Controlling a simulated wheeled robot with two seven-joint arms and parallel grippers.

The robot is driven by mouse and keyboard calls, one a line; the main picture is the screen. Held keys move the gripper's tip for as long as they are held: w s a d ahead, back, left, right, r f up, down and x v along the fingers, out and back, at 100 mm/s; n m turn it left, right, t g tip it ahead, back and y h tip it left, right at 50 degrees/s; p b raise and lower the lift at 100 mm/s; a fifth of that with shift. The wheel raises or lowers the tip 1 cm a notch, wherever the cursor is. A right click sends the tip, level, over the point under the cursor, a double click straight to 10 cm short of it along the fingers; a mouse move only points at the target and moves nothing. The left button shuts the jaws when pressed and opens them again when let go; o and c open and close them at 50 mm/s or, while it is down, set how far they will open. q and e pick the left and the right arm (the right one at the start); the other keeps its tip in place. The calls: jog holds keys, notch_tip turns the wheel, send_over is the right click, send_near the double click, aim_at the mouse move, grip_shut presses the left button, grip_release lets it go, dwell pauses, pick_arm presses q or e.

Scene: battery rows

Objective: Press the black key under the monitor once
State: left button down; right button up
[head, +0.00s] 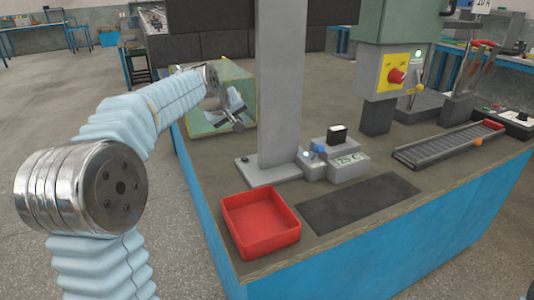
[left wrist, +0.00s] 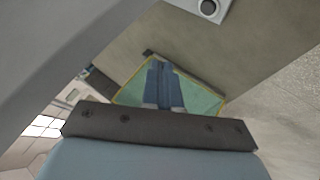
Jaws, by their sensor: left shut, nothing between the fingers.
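The black key (head: 337,134) stands on a small grey box with a "25 C" display (head: 349,160), at the foot of the grey post (head: 281,85). The post rises to a dark monitor (head: 305,12), cut off by the top edge. My left gripper (head: 238,122) is shut and empty, left of the post and apart from the key. In the left wrist view its fingers (left wrist: 164,88) point over a green tray with a yellow rim (left wrist: 205,98). The key does not show in that view. My right gripper is not in view.
A red tray (head: 262,222) and a dark mat (head: 358,203) lie at the bench front. A blue knob (head: 317,148) is beside the key. A green machine with a red button (head: 397,76) and a roller track (head: 448,145) stand to the right.

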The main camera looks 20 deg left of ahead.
pick_arm(q)
jog(key=shift+w+d, duration=0.25)
jog(key=shift+w, duration=0.05)
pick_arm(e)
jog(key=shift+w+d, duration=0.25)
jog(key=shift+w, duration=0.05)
pick_arm(q)
jog(key=shift+f, duration=0.1)
jog(key=b, duration=0.3)
send_over(242, 162)
notch_tip(242, 162, down, 8)
jog(key=shift+r, duration=0.25)
jog(key=shift+f+b, duration=0.45)
jog(key=shift+f, duration=0.1)
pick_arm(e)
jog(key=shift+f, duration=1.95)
pick_arm(q)
jog(key=shift+f, duration=0.1)
jog(key=shift+f, duration=0.3)
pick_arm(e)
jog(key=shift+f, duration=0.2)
